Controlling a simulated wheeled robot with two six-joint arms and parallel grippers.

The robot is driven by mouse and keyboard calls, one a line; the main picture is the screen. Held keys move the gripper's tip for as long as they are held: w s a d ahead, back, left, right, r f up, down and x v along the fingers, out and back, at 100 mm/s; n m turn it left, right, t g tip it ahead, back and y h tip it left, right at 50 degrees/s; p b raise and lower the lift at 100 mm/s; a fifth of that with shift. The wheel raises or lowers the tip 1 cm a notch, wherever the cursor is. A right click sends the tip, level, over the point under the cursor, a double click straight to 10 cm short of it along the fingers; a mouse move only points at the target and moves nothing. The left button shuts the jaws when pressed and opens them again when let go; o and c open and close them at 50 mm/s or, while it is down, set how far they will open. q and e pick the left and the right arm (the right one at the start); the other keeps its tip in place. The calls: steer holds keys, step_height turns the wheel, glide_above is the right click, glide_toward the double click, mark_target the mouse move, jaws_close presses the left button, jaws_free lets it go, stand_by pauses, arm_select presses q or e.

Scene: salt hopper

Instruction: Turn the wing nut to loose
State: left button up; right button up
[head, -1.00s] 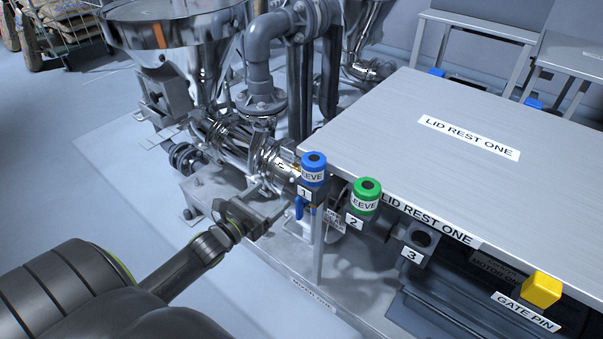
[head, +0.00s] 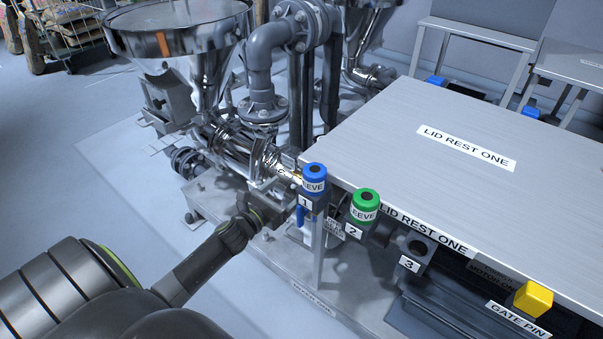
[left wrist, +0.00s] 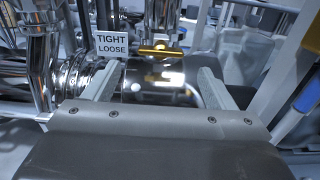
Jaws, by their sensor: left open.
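The brass wing nut (left wrist: 161,51) shows in the left wrist view as a level bar on the shiny pipe clamp, just right of the TIGHT / LOOSE label (left wrist: 113,44). My left gripper (left wrist: 158,78) is open and empty. Its two fingers point at the pipe, with the wing nut beyond and between them; I see no contact. In the head view my left gripper (head: 279,196) is beside the horizontal steel pipe, left of the blue sleeve. The wing nut is hard to make out there. My right gripper is not in view.
A blue sleeve (head: 314,180) and a green sleeve (head: 365,206) stand on numbered holders along the lid rest table (head: 440,125). A yellow gate pin (head: 534,298) is at lower right. The steel hopper (head: 185,45) rises behind the pipe.

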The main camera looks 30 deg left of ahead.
arm_select(q)
steer(key=w, duration=0.3)
steer(key=w+p, duration=0.1)
steer(key=w, duration=0.1)
steer(key=shift+w+d, duration=0.35)
steer(key=shift+w, duration=0.8)
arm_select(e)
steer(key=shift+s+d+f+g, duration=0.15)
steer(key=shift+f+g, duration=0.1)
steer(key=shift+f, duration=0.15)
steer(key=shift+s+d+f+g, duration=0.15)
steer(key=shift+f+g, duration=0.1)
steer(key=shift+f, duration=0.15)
arm_select(q)
steer(key=shift+c, duration=0.5)
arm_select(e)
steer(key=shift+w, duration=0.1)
arm_select(q)
steer(key=c, duration=0.9)
